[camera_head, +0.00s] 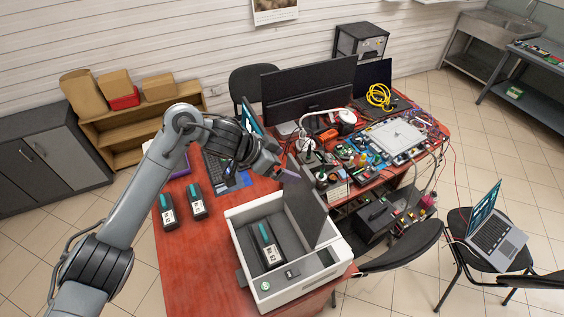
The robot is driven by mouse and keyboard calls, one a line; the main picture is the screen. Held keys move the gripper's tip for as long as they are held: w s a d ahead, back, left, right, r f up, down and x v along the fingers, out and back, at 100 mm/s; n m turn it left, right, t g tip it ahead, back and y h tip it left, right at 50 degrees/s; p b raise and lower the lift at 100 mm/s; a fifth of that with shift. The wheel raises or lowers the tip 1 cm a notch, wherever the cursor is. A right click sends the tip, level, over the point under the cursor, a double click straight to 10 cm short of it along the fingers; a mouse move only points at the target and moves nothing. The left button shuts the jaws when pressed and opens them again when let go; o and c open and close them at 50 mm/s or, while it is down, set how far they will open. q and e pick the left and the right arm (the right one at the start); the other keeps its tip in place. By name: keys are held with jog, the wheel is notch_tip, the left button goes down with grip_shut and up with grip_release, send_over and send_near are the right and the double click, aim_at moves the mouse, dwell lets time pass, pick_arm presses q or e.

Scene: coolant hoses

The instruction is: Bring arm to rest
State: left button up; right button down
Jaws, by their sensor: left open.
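My left arm comes in from the lower left and arches over the red table (188,262). Its gripper (287,176) is open, above the table just behind the white case (243,266). Nothing shows between its fingers, though they are small and partly blend with the clutter behind. The case stands open with its dark lid panel (309,209) raised. A black device with a teal stripe (270,254) lies inside the case. Two similar devices (167,209) and (197,202) lie on the table to the left, apart from the arm. My right gripper does not show.
A monitor (309,90), a keyboard (213,171) and crowded electronics (372,158) fill the back and right of the table. A chair (402,246) stands close to the right edge. The front left table surface is clear.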

pick_arm(q)
jog(key=s+d+f+n+g+p, duration=0.1)
jog(key=s+f+g, duration=0.1)
jog(key=s+f, duration=0.45)
jog(key=s+f+g+p, duration=0.1)
jog(key=s+f, duration=0.2)
jog(key=f, duration=0.7)
jog(key=s+d+f+n+t+h+p, duration=0.1)
jog(key=s+d+f+n, duration=0.1)
jog(key=s+f, duration=0.5)
jog(key=s+d+f+n+h+p, duration=0.1)
jog(key=s+d+f+n+p, duration=0.15)
jog(key=s, duration=0.85)
jog(key=s+a+r+n+y, duration=0.1)
jog(key=s+a+r+y, duration=0.2)
jog(key=a, duration=0.5)
jog(key=s+a+r+n+t+y, duration=0.1)
jog(key=s+a+r+n+y, duration=0.1)
jog(key=a, duration=0.7)
jog(key=s+a+r+n+y+p, duration=0.1)
jog(key=s+a+r+n+y, duration=0.1)
jog(key=s+a+r+y, duration=0.2)
jog(key=a+r, duration=0.2)
jog(key=a, duration=0.2)
jog(key=shift+s+a+r+t+y, duration=0.15)
jog(key=shift+a+r+t+y, duration=0.1)
jog(key=shift+r+t+y, duration=0.1)
